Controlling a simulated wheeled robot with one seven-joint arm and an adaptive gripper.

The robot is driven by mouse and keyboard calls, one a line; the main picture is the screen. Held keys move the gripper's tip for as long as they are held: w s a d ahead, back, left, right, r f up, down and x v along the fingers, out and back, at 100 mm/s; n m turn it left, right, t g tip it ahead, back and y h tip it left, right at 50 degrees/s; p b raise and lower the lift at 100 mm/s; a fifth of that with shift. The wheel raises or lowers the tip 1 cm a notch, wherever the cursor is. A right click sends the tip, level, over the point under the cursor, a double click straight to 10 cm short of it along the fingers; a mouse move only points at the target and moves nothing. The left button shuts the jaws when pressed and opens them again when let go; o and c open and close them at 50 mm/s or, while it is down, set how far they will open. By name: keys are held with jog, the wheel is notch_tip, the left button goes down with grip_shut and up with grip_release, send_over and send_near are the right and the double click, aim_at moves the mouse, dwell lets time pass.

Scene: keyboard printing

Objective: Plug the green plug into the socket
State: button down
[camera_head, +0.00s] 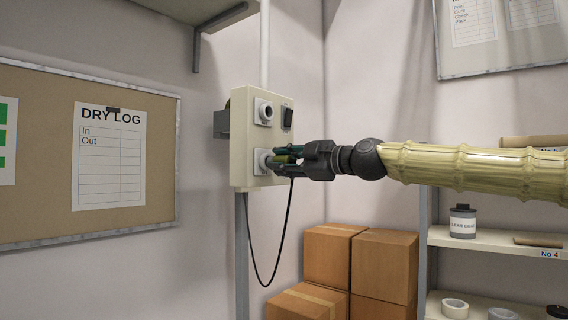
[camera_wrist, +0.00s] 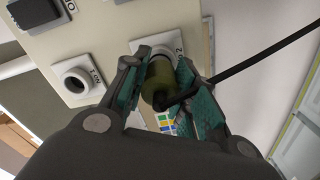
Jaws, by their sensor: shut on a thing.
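The green plug (camera_wrist: 158,82) is between the fingers of my gripper (camera_wrist: 160,88) in the wrist view, and my gripper is shut on it. A black cable leaves the plug's back and hangs in a loop below in the head view. The plug's front end is at the lower round socket (camera_head: 262,161) on the cream box (camera_head: 242,140); this socket also shows in the wrist view (camera_wrist: 143,52). How deep the plug sits in it, I cannot tell. The upper socket (camera_head: 264,112) is empty and shows in the wrist view (camera_wrist: 76,81). My gripper (camera_head: 284,157) points left at the box.
A black switch (camera_head: 287,117) sits beside the upper socket. Cardboard boxes (camera_head: 384,265) are stacked below my arm. A shelf (camera_head: 490,240) with a can (camera_head: 462,221) and tape rolls stands at the right. A notice board (camera_head: 50,200) hangs at the left.

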jog(key=shift+w+a, duration=0.45)
jog(key=shift+a, duration=0.1)
jog(key=c, duration=1.1)
grip_release()
jog(key=shift+o, duration=0.2)
jog(key=b+v, duration=0.3)
jog(key=v, duration=0.2)
jog(key=shift+s+d+f, duration=0.1)
jog(key=shift+s+d, duration=0.15)
jog(key=shift+d, duration=0.05)
jog(key=shift+s+d, duration=0.1)
jog(key=shift+d, duration=0.05)
jog(key=v, duration=1.2)
